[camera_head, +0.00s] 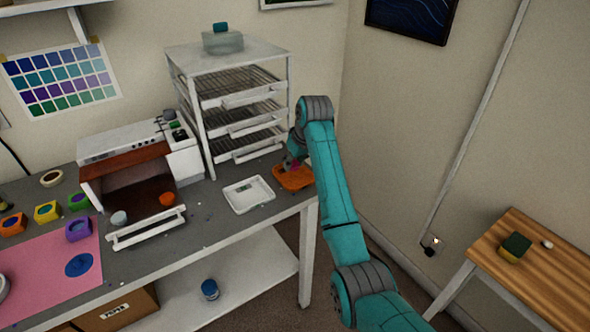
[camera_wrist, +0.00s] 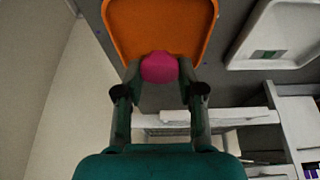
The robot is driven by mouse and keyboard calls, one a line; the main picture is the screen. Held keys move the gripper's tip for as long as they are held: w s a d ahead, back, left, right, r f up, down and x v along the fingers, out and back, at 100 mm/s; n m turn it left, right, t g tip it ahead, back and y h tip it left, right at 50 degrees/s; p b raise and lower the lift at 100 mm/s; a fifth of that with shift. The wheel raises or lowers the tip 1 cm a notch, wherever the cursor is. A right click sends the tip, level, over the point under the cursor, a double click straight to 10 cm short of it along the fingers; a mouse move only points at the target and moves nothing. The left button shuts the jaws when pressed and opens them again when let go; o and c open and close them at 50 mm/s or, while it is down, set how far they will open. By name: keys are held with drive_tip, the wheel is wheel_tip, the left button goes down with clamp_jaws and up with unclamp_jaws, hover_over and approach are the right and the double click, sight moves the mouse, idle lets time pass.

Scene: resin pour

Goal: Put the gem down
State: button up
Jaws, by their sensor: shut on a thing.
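The gem (camera_wrist: 160,67) is a rounded magenta piece held between the two fingers of my gripper (camera_wrist: 158,80) in the wrist view. In the head view my gripper (camera_head: 290,163) is low at the right end of the bench, and a small bit of the gem (camera_head: 295,167) shows beside it. An orange tray (camera_wrist: 158,12) lies beyond the fingertips in the wrist view, and the gem overlaps its near edge. The orange tray also shows in the head view (camera_head: 290,181), partly behind my arm. I cannot tell whether the gem touches the tray.
A white tray (camera_head: 237,202) with a small item in it lies left of the orange tray. A white rack (camera_head: 204,126) with wire shelves stands just behind. A small oven-like box (camera_head: 92,188) with an open front is further left. The bench ends just right of the orange tray.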

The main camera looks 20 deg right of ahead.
sight(296, 166)
drive_tip(key=shift+f, duration=1.5)
drive_tip(key=shift+f, duration=0.15)
drive_tip(key=o, duration=0.9)
drive_tip(key=v, duration=1.2)
